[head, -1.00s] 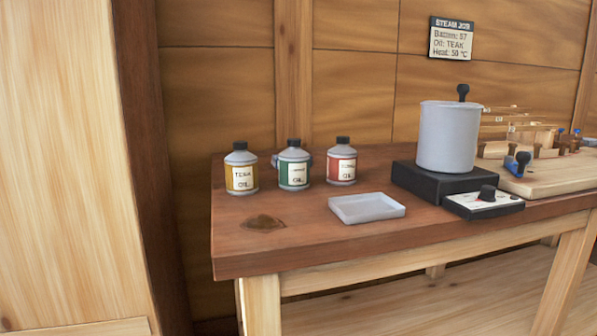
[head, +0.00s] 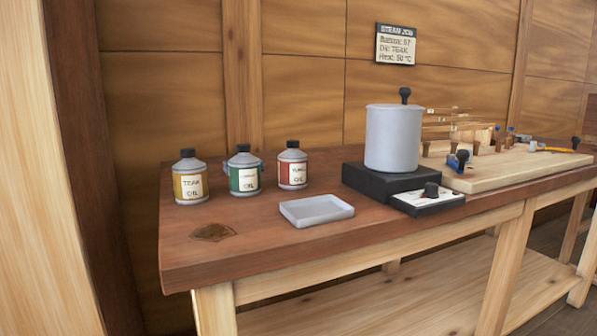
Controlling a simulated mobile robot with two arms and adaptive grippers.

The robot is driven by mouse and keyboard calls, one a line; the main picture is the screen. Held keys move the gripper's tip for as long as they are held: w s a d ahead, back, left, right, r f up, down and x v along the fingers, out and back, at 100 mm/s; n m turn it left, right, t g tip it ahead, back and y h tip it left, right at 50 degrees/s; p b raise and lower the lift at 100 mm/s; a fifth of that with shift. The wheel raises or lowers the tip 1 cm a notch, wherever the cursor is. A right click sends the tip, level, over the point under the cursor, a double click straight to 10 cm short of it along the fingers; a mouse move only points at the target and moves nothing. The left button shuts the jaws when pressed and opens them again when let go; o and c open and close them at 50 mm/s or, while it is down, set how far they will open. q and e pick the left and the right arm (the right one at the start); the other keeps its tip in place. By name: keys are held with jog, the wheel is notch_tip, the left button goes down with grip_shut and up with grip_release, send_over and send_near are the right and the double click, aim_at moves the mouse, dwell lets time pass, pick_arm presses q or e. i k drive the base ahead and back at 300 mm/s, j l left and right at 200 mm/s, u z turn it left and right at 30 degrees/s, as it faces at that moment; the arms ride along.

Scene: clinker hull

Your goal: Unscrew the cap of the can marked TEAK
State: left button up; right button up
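The can marked TEAK OIL (head: 190,183) stands upright at the left end of the workbench, with a grey body and a yellow and white label. Its black cap (head: 187,153) sits on top of the neck. A can with a green label (head: 244,176) and a can with a red label (head: 292,170) stand to its right, both with black caps. Neither of my grippers is in view.
The wooden bench (head: 225,260) has free room in front of the cans. A pale tray (head: 316,211) lies right of centre. A grey pot (head: 393,140) stands on a black heater with a control box (head: 425,203). A wooden board (head: 515,167) with clamps lies farther right. A sign (head: 396,44) hangs on the wall.

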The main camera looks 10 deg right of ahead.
aim_at(189, 175)
jog(key=j+z, duration=0.25)
jog(key=j, duration=0.4)
jog(key=j+z, duration=0.2)
jog(key=j, duration=0.45)
jog(key=k+j+z, duration=0.25)
jog(key=j, duration=0.4)
jog(key=i+j, duration=0.05)
jog(key=i, duration=0.05)
